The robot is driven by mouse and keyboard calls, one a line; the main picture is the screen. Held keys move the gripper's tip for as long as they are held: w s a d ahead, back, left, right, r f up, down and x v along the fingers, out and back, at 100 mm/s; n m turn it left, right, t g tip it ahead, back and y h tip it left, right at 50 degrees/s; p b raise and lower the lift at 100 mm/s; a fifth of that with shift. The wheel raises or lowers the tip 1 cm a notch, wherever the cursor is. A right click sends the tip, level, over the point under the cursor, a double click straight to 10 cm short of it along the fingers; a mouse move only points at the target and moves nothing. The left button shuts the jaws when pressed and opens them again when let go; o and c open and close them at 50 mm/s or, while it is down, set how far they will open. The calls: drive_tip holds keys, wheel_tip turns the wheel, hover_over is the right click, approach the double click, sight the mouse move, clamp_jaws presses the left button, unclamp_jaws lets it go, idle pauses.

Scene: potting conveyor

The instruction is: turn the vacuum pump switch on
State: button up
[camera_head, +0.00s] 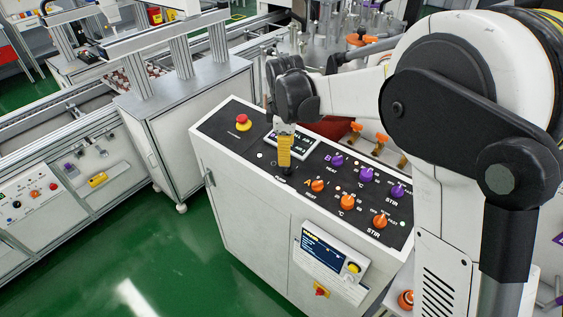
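My gripper (285,168) comes in from the right and points straight down over the sloped black control panel (219,122) of a white cabinet. Its yellow fingers are seen edge-on and look like one block, so their opening does not show. The fingertips are at or just above a small black part (287,172) on the panel, below a display. Whether they touch it is unclear. No vacuum pump label can be read, and I cannot tell whether this black part is the vacuum pump switch or which way it is set.
A red emergency button (243,120) is left of my gripper. Orange knobs (347,202) and purple knobs (367,174) are to its right. A screen unit (328,257) is on the cabinet's front. A conveyor (60,115) runs at the left; green floor lies between.

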sight(287, 169)
drive_tip(key=f, duration=0.2)
drive_tip(key=w+f, duration=0.1)
drive_tip(key=f, duration=0.5)
drive_tip(key=shift+w+f+b, duration=0.15)
drive_tip(key=shift+f+b, duration=0.1)
drive_tip(key=shift+b, duration=0.15)
drive_tip(key=shift+c, duration=0.5)
clamp_jaws()
